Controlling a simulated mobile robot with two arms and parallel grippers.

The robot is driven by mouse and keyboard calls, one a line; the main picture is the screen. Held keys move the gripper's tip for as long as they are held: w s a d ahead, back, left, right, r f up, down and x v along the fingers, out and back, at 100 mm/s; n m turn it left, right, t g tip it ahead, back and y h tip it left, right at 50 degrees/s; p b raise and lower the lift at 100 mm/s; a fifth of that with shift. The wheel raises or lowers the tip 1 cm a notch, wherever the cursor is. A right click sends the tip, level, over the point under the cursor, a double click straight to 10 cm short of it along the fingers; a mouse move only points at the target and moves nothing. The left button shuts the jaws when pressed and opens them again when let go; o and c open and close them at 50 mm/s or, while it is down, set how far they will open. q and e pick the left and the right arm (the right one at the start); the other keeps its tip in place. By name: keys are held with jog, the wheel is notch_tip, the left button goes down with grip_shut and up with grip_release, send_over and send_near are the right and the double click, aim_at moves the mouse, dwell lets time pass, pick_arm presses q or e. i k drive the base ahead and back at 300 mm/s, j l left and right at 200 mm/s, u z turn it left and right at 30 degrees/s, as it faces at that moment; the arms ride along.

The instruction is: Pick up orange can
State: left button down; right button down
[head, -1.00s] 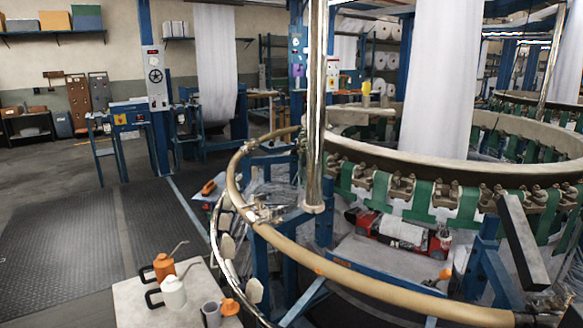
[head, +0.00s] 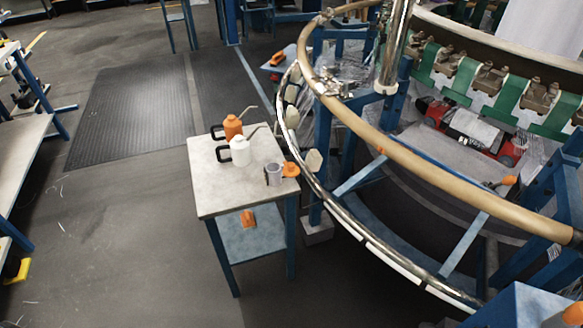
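The orange can (head: 233,127) stands upright at the back of a small table (head: 209,192). It has a thin spout pointing up to the right and a black handle on its left. A white can (head: 240,151) of the same shape stands just in front of it and hides part of its lower body. Neither of my grippers shows in the head view.
A grey mug (head: 273,174) and an orange funnel-like piece (head: 290,170) sit at the table's right edge. An orange item (head: 248,218) lies on the lower shelf. The loom's curved rail (head: 400,155) runs close on the right. The floor left and in front is clear.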

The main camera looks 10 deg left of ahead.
aim_at(232, 126)
jog(key=k+l+z, duration=0.3)
jog(key=k+l, duration=0.25)
jog(key=k+l+z, duration=0.3)
jog(key=k+l, duration=0.15)
jog(key=l, duration=0.3)
jog(key=k+l+z, duration=0.15)
jog(key=l, duration=0.2)
jog(key=k+l+z, duration=0.1)
jog(key=k+l, duration=0.15)
jog(key=l, duration=0.2)
jog(key=u, duration=1.75)
jog(key=i+j+u, duration=0.15)
jog(key=i+j, duration=0.15)
jog(key=i, duration=1.1)
jog(key=i+j+u, duration=0.15)
jog(key=i, duration=1.25)
